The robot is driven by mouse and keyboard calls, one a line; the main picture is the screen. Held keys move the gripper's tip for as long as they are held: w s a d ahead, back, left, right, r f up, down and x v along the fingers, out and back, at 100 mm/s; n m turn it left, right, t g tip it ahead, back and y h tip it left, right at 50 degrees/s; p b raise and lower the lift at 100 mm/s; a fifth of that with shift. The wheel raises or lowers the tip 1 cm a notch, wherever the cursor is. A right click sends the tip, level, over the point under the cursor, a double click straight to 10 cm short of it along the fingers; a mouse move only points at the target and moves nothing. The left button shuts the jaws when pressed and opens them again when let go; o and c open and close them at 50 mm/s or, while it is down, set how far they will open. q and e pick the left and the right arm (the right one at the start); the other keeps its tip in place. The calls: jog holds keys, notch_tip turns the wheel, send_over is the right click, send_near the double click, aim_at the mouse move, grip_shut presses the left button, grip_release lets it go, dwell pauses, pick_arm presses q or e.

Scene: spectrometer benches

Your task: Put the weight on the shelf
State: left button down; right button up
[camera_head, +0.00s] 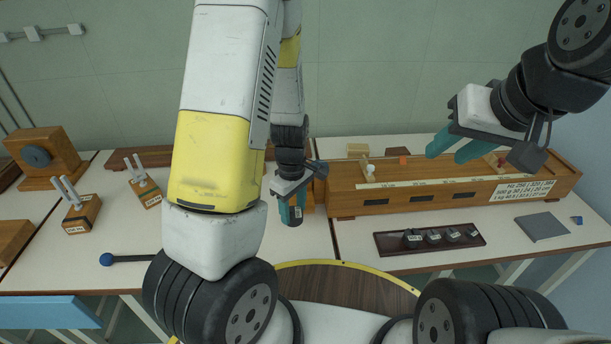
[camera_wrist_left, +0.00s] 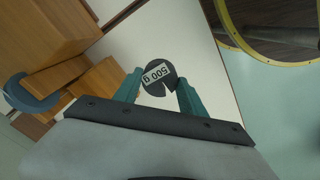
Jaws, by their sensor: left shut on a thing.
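A dark round weight (camera_wrist_left: 157,80) marked "500 g" is between the teal fingers of my left gripper (camera_wrist_left: 160,92) in the left wrist view. In the head view my left gripper (camera_head: 291,212) points down near the table's middle, shut on the weight, which is partly hidden by the fingers. A long wooden unit (camera_head: 450,195) with a raised ledge and a white label stands to its right; I cannot tell whether this is the shelf. My right gripper (camera_head: 448,155) is open and empty above the unit's back.
A dark tray (camera_head: 392,250) holds several small black weights at the front right. A grey plate (camera_head: 542,227) lies further right. The white table front between is clear.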

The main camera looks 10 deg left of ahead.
pick_arm(q)
jog(key=w, duration=0.4)
jog(key=w+a, duration=0.1)
jog(key=w, duration=0.3)
jog(key=w+f, duration=0.1)
jog(key=w, duration=0.3)
jog(key=shift+a, duration=0.35)
jog(key=shift+w+f, duration=0.2)
jog(key=shift+f, duration=1.6)
jog(key=shift+f, duration=0.15)
